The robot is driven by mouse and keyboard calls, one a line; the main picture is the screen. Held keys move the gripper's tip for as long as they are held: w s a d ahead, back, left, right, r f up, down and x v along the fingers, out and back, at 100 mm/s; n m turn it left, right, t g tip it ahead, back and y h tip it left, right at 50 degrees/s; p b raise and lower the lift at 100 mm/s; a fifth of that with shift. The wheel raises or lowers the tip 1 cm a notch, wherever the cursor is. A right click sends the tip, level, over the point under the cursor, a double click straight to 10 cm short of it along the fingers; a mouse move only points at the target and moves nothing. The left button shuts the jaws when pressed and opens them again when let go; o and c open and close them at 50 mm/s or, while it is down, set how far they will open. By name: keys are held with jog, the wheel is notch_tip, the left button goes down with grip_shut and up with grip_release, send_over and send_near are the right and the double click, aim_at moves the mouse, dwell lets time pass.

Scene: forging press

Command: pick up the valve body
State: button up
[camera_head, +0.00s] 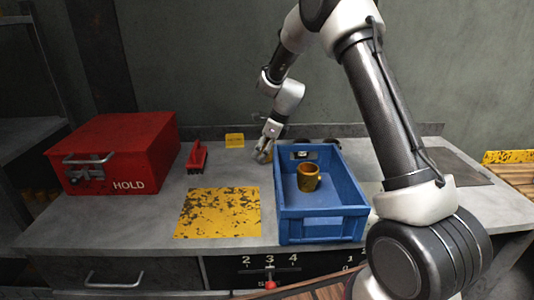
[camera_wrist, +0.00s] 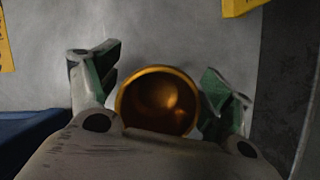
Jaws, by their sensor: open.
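A hollow round brass-coloured part (camera_wrist: 158,98), likely the valve body, stands between the two fingers of my gripper (camera_wrist: 160,80) in the wrist view, its opening facing the camera. The fingers are apart, one on each side, with a narrow gap showing at each; its lower edge is hidden by my gripper. In the head view my gripper (camera_head: 264,154) is low over the bench, behind and left of the blue bin, and mostly hides that part. A similar brass-coloured hollow part (camera_head: 308,177) stands inside the blue bin (camera_head: 322,226).
A red HOLD box (camera_head: 135,150) and a red-handled tool (camera_head: 197,157) stand to the left. A worn yellow mat (camera_head: 218,213) lies in front of my gripper. A small yellow sign (camera_head: 234,140) is at the back. The bin's wall (camera_wrist: 28,135) is close by.

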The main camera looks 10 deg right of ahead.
jog(key=c, duration=1.4)
